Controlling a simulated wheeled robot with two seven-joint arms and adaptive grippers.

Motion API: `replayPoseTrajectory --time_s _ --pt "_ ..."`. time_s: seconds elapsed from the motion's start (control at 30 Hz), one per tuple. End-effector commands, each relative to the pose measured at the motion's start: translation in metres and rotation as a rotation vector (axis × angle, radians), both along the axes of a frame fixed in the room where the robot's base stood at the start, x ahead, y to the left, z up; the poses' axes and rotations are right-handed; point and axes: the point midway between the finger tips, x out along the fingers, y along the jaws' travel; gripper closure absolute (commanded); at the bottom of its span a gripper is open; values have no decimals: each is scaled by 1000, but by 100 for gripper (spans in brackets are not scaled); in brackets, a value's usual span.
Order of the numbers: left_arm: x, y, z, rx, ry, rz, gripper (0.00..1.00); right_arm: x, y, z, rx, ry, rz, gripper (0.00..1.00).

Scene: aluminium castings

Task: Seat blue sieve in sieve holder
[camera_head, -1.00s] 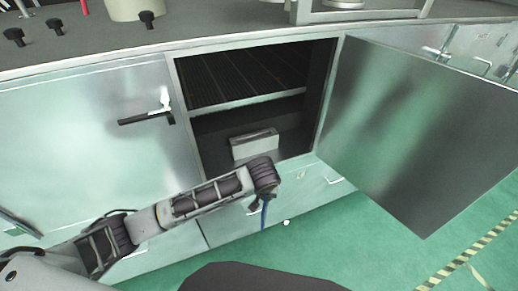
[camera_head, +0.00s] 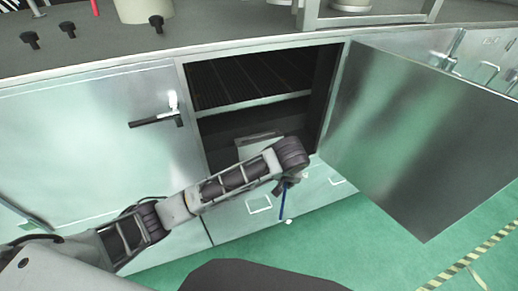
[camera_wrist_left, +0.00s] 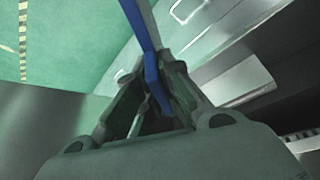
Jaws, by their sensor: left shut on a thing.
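The blue sieve (camera_head: 283,203) shows as a thin blue strip, seen nearly edge-on, hanging below the end of my left arm in front of the open cabinet. In the left wrist view the blue sieve (camera_wrist_left: 150,68) runs up between the fingers of my left gripper (camera_wrist_left: 158,90), which is shut on it. In the head view the gripper (camera_head: 285,185) is small and partly hidden by my wrist. A light grey box (camera_head: 258,139) stands inside the cabinet, partly covered by my arm; I cannot tell if it is the sieve holder. My right gripper is not in view.
The open cabinet (camera_head: 196,103) has a dark slatted shelf (camera_head: 250,80) above the box. Its metal door (camera_head: 425,140) swings out at the right. A closed door (camera_head: 90,140) with a black handle is at the left. Lower panels and green floor (camera_head: 370,240) lie below.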

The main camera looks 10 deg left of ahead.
Motion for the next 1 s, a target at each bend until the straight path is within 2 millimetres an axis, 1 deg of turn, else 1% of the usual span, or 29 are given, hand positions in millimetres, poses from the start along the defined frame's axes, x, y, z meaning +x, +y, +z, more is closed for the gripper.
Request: replayPoseTrajectory --time_s 0.03,0.23,0.4,0.5,0.7,0.83,0.9,1.0 --pt "7 -4 14 -4 -3 11 100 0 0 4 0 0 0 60" --pt "32 -9 56 -3 -2 71 100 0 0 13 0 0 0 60" --pt "54 -5 88 -3 -2 134 100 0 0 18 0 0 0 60" --pt "66 0 103 -3 -1 172 100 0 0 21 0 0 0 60" --pt "86 14 127 -2 -1 250 100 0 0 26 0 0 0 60" --pt "95 24 137 1 -2 283 100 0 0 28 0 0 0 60" --pt "102 32 143 0 -1 301 100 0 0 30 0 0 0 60" --pt "108 40 147 -2 1 312 100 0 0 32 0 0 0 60"
